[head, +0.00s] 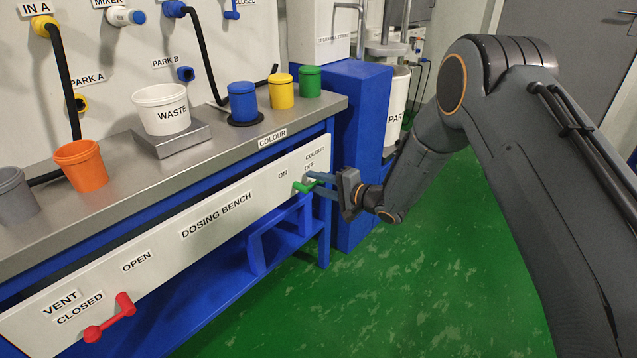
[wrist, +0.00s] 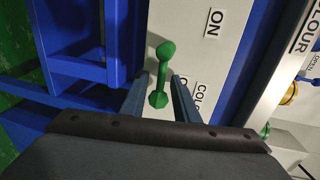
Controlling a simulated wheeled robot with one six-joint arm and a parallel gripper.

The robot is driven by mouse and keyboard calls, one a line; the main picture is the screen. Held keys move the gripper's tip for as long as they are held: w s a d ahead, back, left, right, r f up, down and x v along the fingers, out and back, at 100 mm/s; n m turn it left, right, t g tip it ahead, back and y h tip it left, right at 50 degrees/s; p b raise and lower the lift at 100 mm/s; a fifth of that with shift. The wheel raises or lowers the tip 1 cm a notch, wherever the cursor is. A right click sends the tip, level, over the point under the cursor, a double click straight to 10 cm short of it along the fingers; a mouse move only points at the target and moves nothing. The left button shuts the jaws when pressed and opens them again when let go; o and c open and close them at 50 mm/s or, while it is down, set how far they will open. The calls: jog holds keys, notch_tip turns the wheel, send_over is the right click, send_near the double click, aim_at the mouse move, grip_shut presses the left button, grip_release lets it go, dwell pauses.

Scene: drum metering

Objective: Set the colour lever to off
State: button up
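The green colour lever (head: 303,187) is on the white front panel of the dosing bench, below the ON label (head: 283,174) and the OFF label (head: 309,167). In the wrist view the lever (wrist: 161,75) runs lengthwise between my fingers, its rounder end beyond the fingertips. My gripper (head: 316,180) is at the panel's right end. Its two fingers (wrist: 160,80) stand apart on either side of the lever, with a visible gap on both sides. In the wrist view a finger partly covers the lettering beside the lever; the ON label (wrist: 213,22) is clear.
A red vent lever (head: 110,318) is at the panel's left end. The steel bench top (head: 215,150) holds a waste tub (head: 163,108) and coloured pots. A blue frame (head: 275,235) lies below the panel and a blue cabinet (head: 355,150) stands right of it. Green floor is open in front.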

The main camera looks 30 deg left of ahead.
jog(key=p+v, duration=0.1)
jog(key=v, duration=0.6)
jog(key=shift+d, duration=0.35)
jog(key=shift+r, duration=0.1)
